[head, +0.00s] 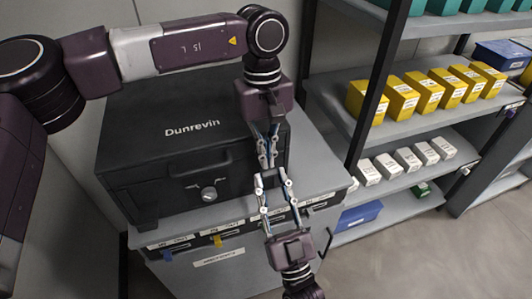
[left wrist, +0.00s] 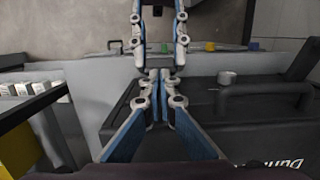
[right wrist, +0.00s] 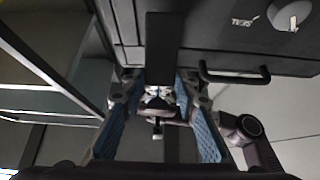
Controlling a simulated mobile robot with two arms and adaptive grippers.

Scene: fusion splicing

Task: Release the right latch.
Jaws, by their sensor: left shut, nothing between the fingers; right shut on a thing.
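The black case (head: 150,135) stands closed on the grey cabinet. A dark flat strap, apparently the right latch (right wrist: 165,45), runs down between my right gripper's fingers in the right wrist view. My right gripper (head: 271,178) comes up from below at the case's front right and is shut on it. The exact contact is hard to see, and in the head view the grippers cover the latch. My left gripper (head: 267,163) hangs from above beside the right gripper's tips. It is shut and empty, its fingertips (left wrist: 159,76) together in the left wrist view.
The case's front has a silver knob (head: 209,194) left of my grippers. A black handle (right wrist: 235,75) shows in the right wrist view. The grey cabinet (head: 215,258) has labelled drawers. Shelves with yellow boxes (head: 425,92) and white boxes (head: 405,160) stand at the right.

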